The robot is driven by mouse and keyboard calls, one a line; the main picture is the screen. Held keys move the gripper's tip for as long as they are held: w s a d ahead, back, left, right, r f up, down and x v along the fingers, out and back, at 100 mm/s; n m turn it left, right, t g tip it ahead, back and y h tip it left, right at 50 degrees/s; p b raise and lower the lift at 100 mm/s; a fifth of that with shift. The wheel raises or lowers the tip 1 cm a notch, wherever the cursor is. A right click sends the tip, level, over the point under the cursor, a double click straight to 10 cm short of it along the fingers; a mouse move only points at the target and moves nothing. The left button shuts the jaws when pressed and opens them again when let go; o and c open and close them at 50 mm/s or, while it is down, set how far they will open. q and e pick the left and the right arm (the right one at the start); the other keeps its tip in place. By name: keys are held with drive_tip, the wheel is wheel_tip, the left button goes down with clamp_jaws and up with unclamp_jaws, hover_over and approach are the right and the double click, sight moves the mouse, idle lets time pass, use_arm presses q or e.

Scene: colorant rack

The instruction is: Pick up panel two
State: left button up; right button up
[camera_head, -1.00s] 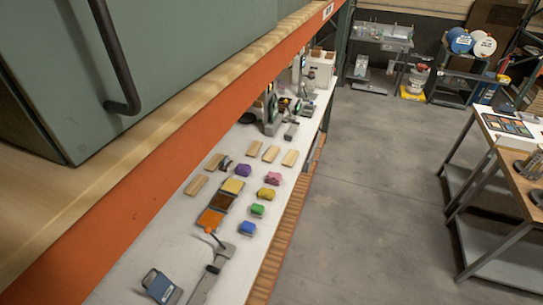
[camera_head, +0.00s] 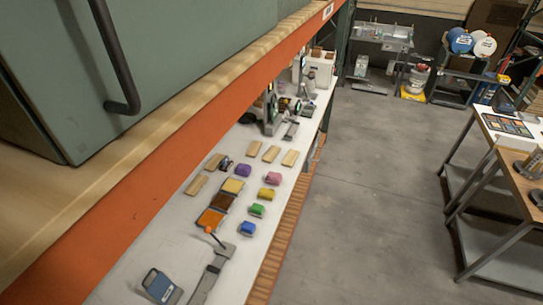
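Several pale wooden panels lie flat on the white shelf surface, with no readable number to tell which is panel two. One panel (camera_head: 196,185) lies at the left, and another panel (camera_head: 214,161) is just beyond it, beside a small dark object (camera_head: 225,162). Three more lie in a row to the right: a left panel (camera_head: 253,148), a middle panel (camera_head: 271,153) and a right panel (camera_head: 290,158). Neither of my grippers shows in the head view.
Coloured blocks stand nearer, including purple (camera_head: 243,171), pink (camera_head: 273,178) and blue (camera_head: 248,228). An orange beam (camera_head: 150,195) and a green cabinet (camera_head: 60,60) overhang the left side. Grey devices stand farther back.

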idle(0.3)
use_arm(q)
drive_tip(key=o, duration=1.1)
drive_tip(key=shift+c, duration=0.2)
